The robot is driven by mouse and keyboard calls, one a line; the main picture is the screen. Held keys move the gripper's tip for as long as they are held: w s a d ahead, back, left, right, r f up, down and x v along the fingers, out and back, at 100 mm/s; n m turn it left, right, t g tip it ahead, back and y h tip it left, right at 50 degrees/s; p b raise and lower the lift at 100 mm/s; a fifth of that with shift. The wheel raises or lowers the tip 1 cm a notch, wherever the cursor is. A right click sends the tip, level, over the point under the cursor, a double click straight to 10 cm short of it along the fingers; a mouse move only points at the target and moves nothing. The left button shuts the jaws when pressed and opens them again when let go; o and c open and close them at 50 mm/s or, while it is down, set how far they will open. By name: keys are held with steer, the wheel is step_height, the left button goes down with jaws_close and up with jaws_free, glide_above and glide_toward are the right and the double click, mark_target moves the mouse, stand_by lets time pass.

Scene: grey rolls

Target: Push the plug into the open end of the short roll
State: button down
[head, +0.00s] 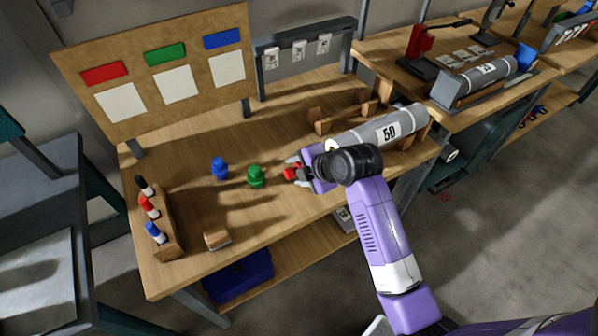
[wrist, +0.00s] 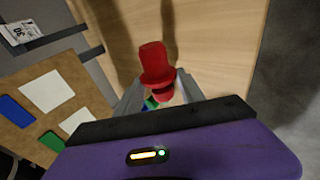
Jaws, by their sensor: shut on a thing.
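A red plug (head: 291,174) is between the fingers of my gripper (head: 298,171), held above the wooden bench. In the wrist view the red plug (wrist: 154,66) shows large, its wide flange and narrower end between the fingertips (wrist: 158,92). A grey roll marked 50 (head: 386,131) lies on the bench to the right, behind my wrist. A green plug (head: 256,177) and a blue plug (head: 220,168) stand on the bench left of my gripper.
Wooden cradle blocks (head: 319,121) stand beside the roll. A marker rack (head: 165,224) and a small wooden block (head: 217,238) are at the left front. A board with coloured labels (head: 160,75) stands at the back. Another grey roll (head: 487,74) lies on the right bench.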

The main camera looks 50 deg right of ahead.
stand_by(0.3)
steer(key=shift+s+d, duration=0.25)
steer(key=shift+d, duration=0.65)
steer(key=shift+s+d, duration=0.3)
steer(key=shift+d, duration=0.65)
steer(key=shift+s+d, duration=0.25)
steer(key=shift+d, duration=0.65)
steer(key=shift+s+d, duration=0.2)
steer(key=shift+d, duration=0.6)
steer(key=shift+s+d, duration=0.25)
steer(key=shift+d, duration=0.55)
steer(key=shift+s+d, duration=0.2)
steer(key=shift+d, duration=0.6)
steer(key=c, duration=0.6)
jaws_free()
steer(key=shift+c, duration=0.2)
steer(key=v, duration=0.7)
steer(key=shift+s+r+b, duration=0.3)
steer(key=shift+b, duration=0.15)
